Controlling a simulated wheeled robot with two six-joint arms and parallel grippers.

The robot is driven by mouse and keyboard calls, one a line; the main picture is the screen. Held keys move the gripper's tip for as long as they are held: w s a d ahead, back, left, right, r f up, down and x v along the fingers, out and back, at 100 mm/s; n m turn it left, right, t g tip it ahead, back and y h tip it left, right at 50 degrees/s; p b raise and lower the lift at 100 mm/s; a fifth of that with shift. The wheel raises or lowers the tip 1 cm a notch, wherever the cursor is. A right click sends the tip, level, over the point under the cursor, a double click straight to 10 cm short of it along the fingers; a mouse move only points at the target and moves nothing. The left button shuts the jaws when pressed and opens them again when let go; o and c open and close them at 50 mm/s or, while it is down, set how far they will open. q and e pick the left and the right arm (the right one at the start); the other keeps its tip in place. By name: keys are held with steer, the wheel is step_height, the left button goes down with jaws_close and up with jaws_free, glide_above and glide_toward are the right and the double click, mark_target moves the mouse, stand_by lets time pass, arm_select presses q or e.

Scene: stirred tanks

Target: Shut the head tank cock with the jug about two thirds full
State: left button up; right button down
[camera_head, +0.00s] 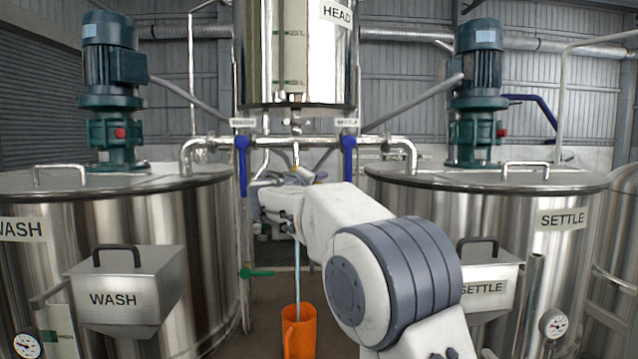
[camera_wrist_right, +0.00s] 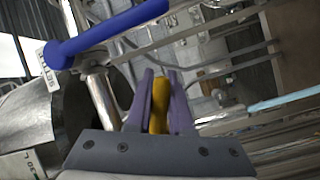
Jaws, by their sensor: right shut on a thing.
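The head tank (camera_head: 297,60) hangs at the top middle with its outlet pipe below. My right gripper (camera_head: 298,178) is under it, shut on the yellow lever of the cock. In the right wrist view the purple fingers of that gripper (camera_wrist_right: 160,105) stand on both sides of the yellow cock lever (camera_wrist_right: 159,104). A thin pale blue stream (camera_head: 297,265) falls straight into the orange jug (camera_head: 299,335), which stands upright below. The stream also crosses the right of the wrist view (camera_wrist_right: 285,100). The liquid level in the jug cannot be made out. My left gripper is out of view.
The wash tank (camera_head: 130,215) is at left and the settle tank (camera_head: 510,205) at right, with metal boxes on their fronts. Two blue valve handles (camera_head: 242,165) (camera_head: 348,160) hang on the pipes beside the cock. A green handle (camera_head: 257,273) sticks out above the jug's left.

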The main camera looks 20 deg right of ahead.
step_height(320, 180, up, 2)
steer(key=n+t+b, duration=0.1)
steer(key=n+b, duration=0.1)
steer(key=b, duration=0.1)
steer(key=n+t+b, duration=0.1)
steer(key=n+b, duration=0.2)
steer(key=shift+r+h+b, duration=0.15)
steer(key=shift+h+b, duration=0.15)
steer(key=shift+h, duration=0.1)
steer(key=c, duration=0.8)
jaws_free()
steer(key=shift+s, duration=0.1)
